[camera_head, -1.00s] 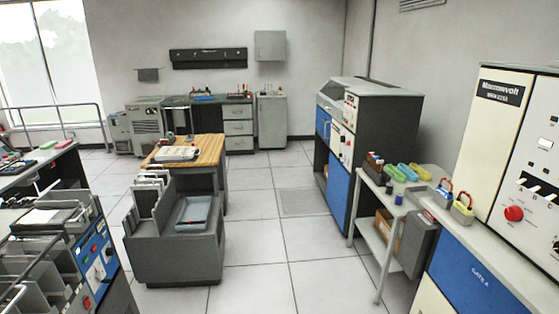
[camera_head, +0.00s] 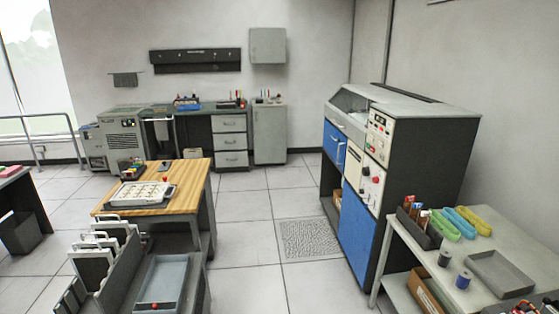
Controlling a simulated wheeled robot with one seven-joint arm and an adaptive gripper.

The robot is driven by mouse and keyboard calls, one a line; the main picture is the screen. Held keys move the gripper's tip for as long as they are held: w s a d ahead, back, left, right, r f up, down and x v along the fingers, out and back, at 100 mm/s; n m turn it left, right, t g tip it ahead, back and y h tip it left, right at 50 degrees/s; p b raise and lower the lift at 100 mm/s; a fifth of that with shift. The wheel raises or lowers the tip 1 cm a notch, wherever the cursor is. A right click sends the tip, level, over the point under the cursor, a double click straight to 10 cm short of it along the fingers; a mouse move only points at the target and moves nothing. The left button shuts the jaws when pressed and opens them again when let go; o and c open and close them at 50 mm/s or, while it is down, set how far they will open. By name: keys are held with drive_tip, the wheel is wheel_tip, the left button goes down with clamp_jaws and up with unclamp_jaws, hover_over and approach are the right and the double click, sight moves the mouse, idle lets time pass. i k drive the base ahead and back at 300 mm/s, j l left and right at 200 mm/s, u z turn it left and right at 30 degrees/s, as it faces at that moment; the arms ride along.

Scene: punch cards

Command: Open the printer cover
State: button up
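A tall dark grey and blue machine (camera_head: 430,160) stands against the right wall; it looks like the printer, though I see no label that says so. Its top left part has a slanted, window-like cover (camera_head: 349,103) that appears shut. A control panel (camera_head: 379,138) with buttons and a red knob is on its front, above blue panels (camera_head: 357,228). My gripper is not in view, so I cannot see whether it is open or shut.
A wooden-topped table (camera_head: 187,185) and a grey card cart (camera_head: 180,285) stand at left. A side table (camera_head: 500,255) with colored trays stands at right, close to the machine. Tiled floor (camera_head: 245,235) between them is clear, with a perforated floor tile (camera_head: 308,239) before the machine.

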sight(348, 97)
drive_tip(key=i, duration=2.1)
drive_tip(key=i+z, duration=0.15)
drive_tip(key=i, duration=0.35)
drive_tip(key=i+j+z, duration=0.15)
drive_tip(key=i, duration=0.35)
drive_tip(key=i+j+z, duration=0.15)
drive_tip(key=i, duration=0.4)
drive_tip(key=i+j+z, duration=0.15)
drive_tip(key=i+j, duration=0.15)
drive_tip(key=i, duration=0.15)
drive_tip(key=i+j+z, duration=0.5)
drive_tip(key=i, duration=0.15)
